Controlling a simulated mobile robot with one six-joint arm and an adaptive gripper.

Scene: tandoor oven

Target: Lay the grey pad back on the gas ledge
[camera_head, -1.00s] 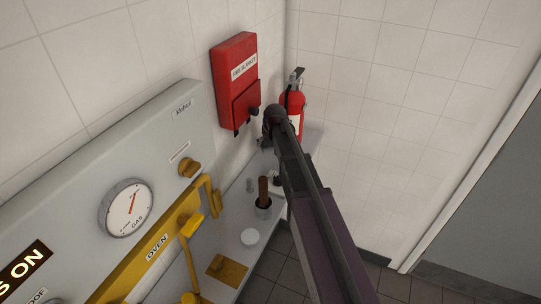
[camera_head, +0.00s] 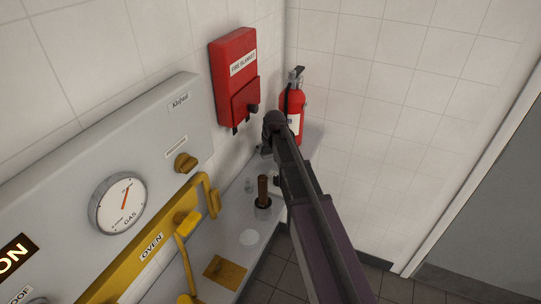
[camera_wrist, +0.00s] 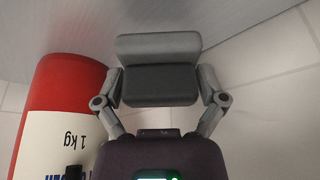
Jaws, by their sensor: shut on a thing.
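The grey pad (camera_wrist: 158,48) is a small block with a lighter face and a darker face, held between the two fingers of my gripper (camera_wrist: 160,86) in the wrist view. In the head view my gripper (camera_head: 267,150) is at the far end of the pale grey ledge (camera_head: 231,239), mostly behind my arm, and the pad cannot be made out. A pale grey surface (camera_wrist: 60,25) lies beyond the pad in the wrist view. I cannot tell whether the pad touches it.
A red fire extinguisher (camera_head: 292,101) stands close beside my gripper and fills the left of the wrist view (camera_wrist: 58,95). A red fire blanket box (camera_head: 234,65) hangs on the wall. A brown rod (camera_head: 263,188) stands on the ledge near my arm.

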